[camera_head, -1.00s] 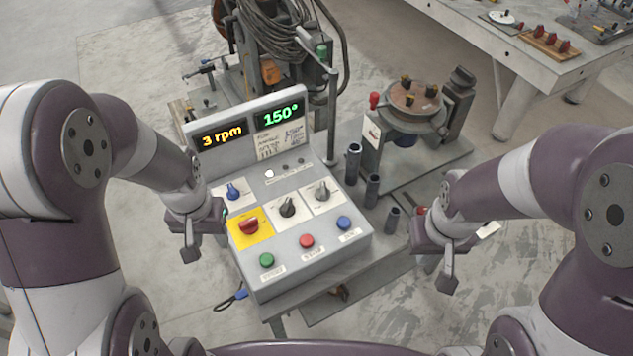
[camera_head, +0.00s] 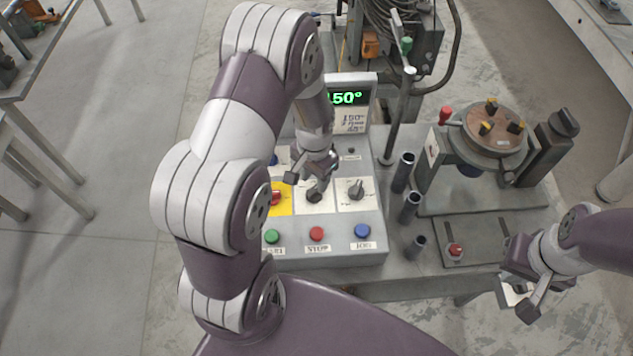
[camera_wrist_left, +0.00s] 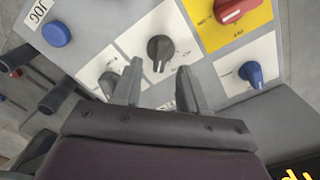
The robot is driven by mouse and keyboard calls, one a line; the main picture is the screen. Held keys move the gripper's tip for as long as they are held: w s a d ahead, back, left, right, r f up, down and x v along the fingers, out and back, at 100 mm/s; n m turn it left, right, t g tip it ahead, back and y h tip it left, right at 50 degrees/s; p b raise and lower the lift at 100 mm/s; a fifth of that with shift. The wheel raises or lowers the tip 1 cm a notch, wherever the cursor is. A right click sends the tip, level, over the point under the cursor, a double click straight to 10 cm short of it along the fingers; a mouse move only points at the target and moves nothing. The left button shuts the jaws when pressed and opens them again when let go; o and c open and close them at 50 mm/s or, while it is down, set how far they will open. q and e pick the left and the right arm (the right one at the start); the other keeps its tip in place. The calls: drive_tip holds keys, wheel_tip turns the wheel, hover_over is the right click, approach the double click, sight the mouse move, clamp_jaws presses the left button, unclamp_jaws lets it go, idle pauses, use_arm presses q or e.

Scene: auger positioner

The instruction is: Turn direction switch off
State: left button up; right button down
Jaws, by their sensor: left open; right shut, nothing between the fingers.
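The control panel (camera_head: 340,240) carries a dark rotary knob (camera_head: 314,197) on a white plate, with a grey rotary knob (camera_head: 356,188) to its right and a red knob (camera_head: 276,198) on yellow to its left. I cannot read which knob is labelled direction. My left gripper (camera_head: 306,182) is open over the dark knob. In the left wrist view the dark knob (camera_wrist_left: 160,48) stands just beyond the gap between the fingertips (camera_wrist_left: 158,85), apart from them. The grey knob (camera_wrist_left: 108,82) is partly behind one finger. My right gripper (camera_head: 527,305) is shut and empty at lower right.
Green (camera_head: 272,236), red (camera_head: 317,233) and blue (camera_head: 362,230) buttons line the panel front. A blue knob (camera_wrist_left: 250,72) is near the left fingers. The display (camera_head: 345,97) reads 150° in part. Upright tubes (camera_head: 403,172) and a round turntable (camera_head: 494,128) stand right.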

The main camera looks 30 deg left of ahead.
sight(314, 189)
use_arm(q)
wheel_tip(314, 189, down, 3)
drive_tip(key=shift+s+a+f, duration=0.15)
drive_tip(key=shift+s+f, duration=0.05)
drive_tip(key=shift+f, duration=0.25)
drive_tip(key=shift+w, duration=0.15)
drive_tip(key=c, duration=0.3)
clamp_jaws()
